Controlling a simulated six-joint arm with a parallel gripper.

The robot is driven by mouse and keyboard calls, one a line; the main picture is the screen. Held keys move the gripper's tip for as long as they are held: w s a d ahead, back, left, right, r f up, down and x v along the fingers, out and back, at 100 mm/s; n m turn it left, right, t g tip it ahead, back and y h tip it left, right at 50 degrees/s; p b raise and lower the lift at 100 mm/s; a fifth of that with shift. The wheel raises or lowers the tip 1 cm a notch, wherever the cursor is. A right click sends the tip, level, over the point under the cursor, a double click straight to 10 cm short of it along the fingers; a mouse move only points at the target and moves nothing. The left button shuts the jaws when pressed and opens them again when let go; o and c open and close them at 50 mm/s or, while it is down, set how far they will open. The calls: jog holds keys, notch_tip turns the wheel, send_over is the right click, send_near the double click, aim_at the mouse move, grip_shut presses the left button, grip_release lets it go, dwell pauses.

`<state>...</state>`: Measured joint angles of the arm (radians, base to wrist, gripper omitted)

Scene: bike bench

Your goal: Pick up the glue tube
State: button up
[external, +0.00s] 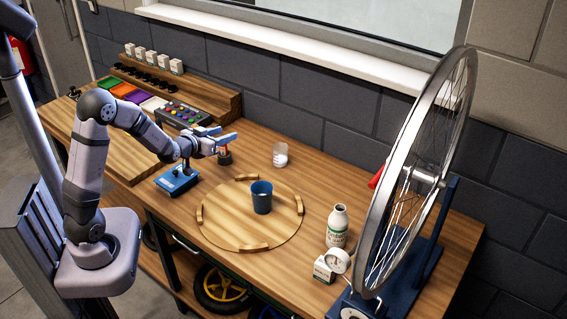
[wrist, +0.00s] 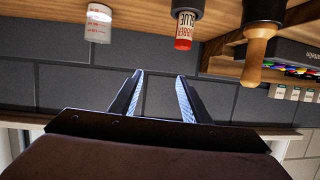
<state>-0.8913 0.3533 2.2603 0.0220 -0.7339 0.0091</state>
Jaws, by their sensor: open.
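The glue tube (wrist: 184,30) is red and white with "GLUE" lettering and a black lower part. It shows near the top of the inverted wrist view, beyond and slightly right of the fingertips. In the external view the red and black tube (external: 225,156) stands upright on the bench, partly hidden behind my gripper (external: 229,139). My gripper also shows in the wrist view (wrist: 158,74), with its two fingers apart and nothing between them. The tube is not between the fingers.
A clear jar with white contents (external: 280,156) stands right of the tube. A wooden-handled tool (wrist: 259,45) is on the tube's other side. A blue cup (external: 262,198) stands on a round wooden board (external: 225,222). A white bottle (external: 337,227) and a wheel (external: 416,175) are farther right.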

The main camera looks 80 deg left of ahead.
aim_at(224, 152)
jog(key=shift+n+g, duration=0.5)
jog(key=shift+g, duration=0.1)
jog(key=f, duration=0.2)
jog(key=s+a+f, duration=0.1)
jog(key=f, duration=0.1)
jog(key=s+a+f+b, duration=0.1)
jog(key=f, duration=0.1)
jog(key=shift+f, duration=0.35)
jog(key=shift+f+p+x, duration=0.2)
jog(key=shift+p+x, duration=1.15)
jog(key=shift+x, duration=2.2)
jog(key=shift+d, duration=0.1)
jog(key=shift+c, duration=0.4)
grip_shut()
